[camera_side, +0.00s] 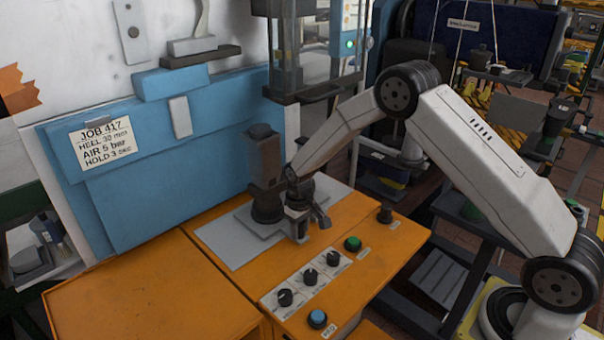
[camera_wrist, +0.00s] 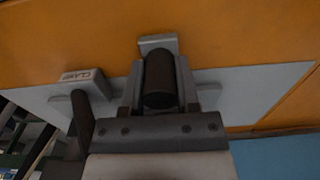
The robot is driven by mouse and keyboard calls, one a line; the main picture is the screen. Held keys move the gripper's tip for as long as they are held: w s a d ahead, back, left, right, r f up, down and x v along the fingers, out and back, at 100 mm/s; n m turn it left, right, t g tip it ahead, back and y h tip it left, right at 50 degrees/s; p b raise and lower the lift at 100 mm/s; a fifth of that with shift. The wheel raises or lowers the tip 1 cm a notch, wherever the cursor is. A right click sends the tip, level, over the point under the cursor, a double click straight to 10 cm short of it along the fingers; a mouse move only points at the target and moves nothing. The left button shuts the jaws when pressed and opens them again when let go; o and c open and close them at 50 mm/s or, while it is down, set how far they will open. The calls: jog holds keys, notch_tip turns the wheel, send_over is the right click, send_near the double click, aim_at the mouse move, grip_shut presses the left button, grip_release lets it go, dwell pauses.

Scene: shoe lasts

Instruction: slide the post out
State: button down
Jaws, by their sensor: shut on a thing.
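The post (camera_wrist: 160,78) is a dark, rounded cylinder between the two jaws of my gripper (camera_wrist: 160,92) in the wrist view. A jaw lies close on each side of it, and the gripper is shut on it. A grey holder (camera_wrist: 157,42) shows just beyond the post. In the side view my gripper (camera_side: 297,200) is low at the grey plate, near the front edge of the machine. The post is hard to pick out there. How far it sits in the holder is hidden.
A clamp lever (camera_wrist: 82,118) with a CLAMP label (camera_wrist: 78,76) stands beside the gripper. A dark brown column (camera_side: 266,160) rises close behind. Black knobs (camera_side: 310,277), a green button (camera_side: 352,244) and a blue button (camera_side: 317,318) sit on the orange panel in front.

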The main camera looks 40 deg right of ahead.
jog(key=a, duration=0.9)
jog(key=shift+a, duration=0.25)
jog(key=shift+r, duration=0.1)
jog(key=shift+c, duration=2.4)
grip_release()
jog(key=shift+a, duration=0.1)
jog(key=shift+o, duration=0.7)
notch_tip(320, 180, up, 8)
